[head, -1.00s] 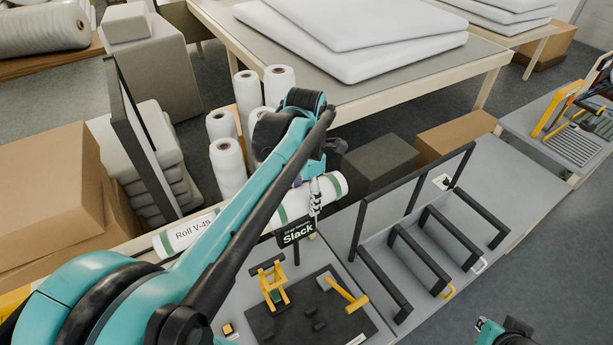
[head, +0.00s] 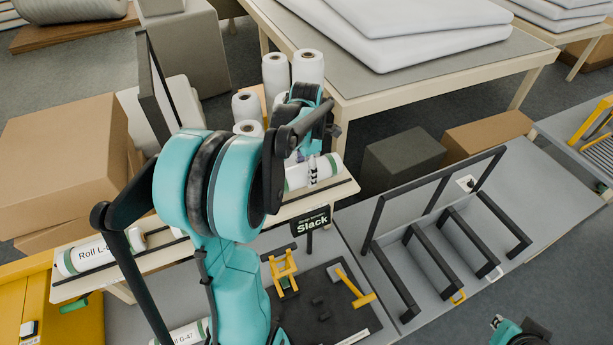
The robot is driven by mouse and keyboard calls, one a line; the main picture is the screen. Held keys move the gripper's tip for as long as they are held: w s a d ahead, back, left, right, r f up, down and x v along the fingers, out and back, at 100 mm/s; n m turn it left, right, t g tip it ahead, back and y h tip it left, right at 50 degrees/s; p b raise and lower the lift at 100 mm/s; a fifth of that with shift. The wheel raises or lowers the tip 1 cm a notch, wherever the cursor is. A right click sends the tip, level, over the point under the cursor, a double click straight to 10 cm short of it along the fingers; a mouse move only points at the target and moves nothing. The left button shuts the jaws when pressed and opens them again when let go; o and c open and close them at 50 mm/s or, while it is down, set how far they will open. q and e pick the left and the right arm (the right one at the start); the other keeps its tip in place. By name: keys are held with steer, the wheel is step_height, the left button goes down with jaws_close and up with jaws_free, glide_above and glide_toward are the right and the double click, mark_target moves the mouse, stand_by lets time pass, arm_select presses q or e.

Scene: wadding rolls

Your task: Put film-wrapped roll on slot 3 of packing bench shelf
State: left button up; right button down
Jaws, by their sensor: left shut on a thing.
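The white film-wrapped roll (head: 298,177) with a green band near its right end lies roughly sideways just behind the Slack sign. My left gripper (head: 313,170) is shut on it near its middle, with the fingers coming down from above. My own arm hides part of the roll's left side, and I cannot tell whether it touches the beige ledge below. The packing bench shelf (head: 431,262) is to the right, with several slots between black dividers. Its slot numbers are not readable. My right gripper (head: 515,330) shows only partly at the bottom right edge, away from everything.
Another roll labelled Roll L (head: 98,252) lies on the beige ledge at left, and one labelled G-47 (head: 185,334) lies at the bottom. The Slack sign (head: 310,222) and a black tool mat (head: 318,310) stand before the shelf. Upright rolls (head: 277,75) are behind.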

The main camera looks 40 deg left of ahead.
arm_select(q)
step_height(320, 180, down, 3)
steer(key=shift+w+r, duration=0.1)
steer(key=shift+r, duration=0.1)
steer(key=shift+w+f, duration=0.2)
steer(key=shift+f, duration=0.15)
steer(key=shift+s, duration=0.2)
steer(key=shift+f, duration=0.1)
steer(key=o, duration=1.2)
steer(key=shift+w, duration=0.1)
